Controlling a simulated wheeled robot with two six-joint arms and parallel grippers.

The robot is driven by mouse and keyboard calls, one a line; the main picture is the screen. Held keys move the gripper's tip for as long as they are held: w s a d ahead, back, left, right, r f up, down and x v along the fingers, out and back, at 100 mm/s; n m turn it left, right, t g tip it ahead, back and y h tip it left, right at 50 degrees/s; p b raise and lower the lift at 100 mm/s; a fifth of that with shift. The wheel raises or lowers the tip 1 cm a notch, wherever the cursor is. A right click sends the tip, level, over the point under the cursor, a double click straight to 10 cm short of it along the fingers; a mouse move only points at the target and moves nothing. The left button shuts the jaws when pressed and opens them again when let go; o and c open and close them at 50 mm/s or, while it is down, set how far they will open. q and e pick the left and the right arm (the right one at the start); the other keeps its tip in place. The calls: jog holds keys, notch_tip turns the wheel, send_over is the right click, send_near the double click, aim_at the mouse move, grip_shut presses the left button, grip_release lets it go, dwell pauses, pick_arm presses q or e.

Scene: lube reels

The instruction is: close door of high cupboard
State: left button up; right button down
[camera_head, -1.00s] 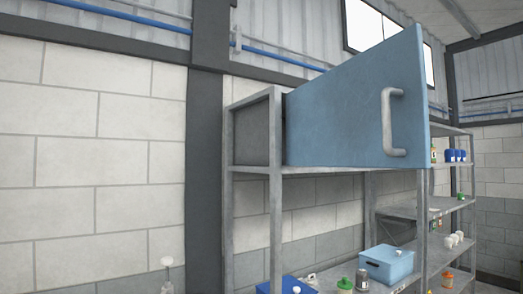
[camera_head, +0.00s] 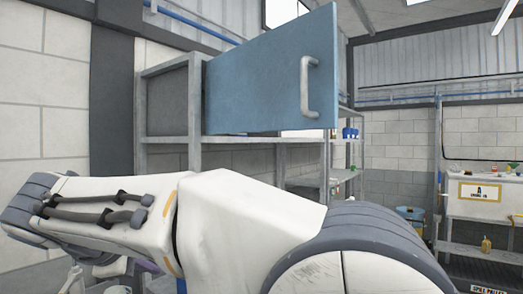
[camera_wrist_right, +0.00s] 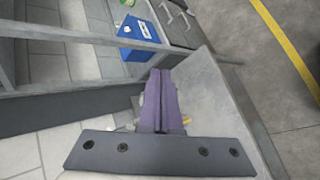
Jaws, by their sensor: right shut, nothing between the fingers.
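The cupboard's blue door (camera_head: 265,80) stands swung out from the grey metal cupboard frame (camera_head: 168,100) high on the shelving. Its pale C-shaped handle (camera_head: 308,86) faces me near the door's right edge. My right arm crosses the lower part of the head view, below the door and apart from it. In the right wrist view the purple fingers (camera_wrist_right: 161,95) are together and empty. My left gripper is not in view.
Shelves with small bottles and blue containers (camera_head: 349,133) stand behind and below the door. A blue box (camera_wrist_right: 139,38) is on a shelf in the wrist view. A workbench (camera_head: 485,195) stands at the far right. Open floor with a yellow line (camera_wrist_right: 285,45) lies to the right.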

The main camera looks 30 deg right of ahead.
jog(key=w+d+r+m+t+h+b, duration=0.1)
jog(key=d+r+m+h, duration=0.2)
jog(key=r, duration=0.6)
jog(key=w+d+r+h+b, duration=0.15)
jog(key=r+h, duration=0.25)
jog(key=r, duration=0.5)
jog(key=s+d+r+m+g+h, duration=0.3)
jog(key=s+d+r+m+h, duration=0.1)
jog(key=r+m, duration=0.15)
jog(key=m+g+h+p, duration=0.1)
jog(key=m+g+p, duration=0.4)
jog(key=p, duration=0.3)
send_near(301, 110)
jog(key=shift+n, duration=0.25)
jog(key=d, duration=0.5)
jog(key=shift+w+d+r+p, duration=0.1)
jog(key=shift+d+r+p, duration=0.1)
jog(key=shift+p, duration=0.2)
jog(key=shift+d, duration=0.75)
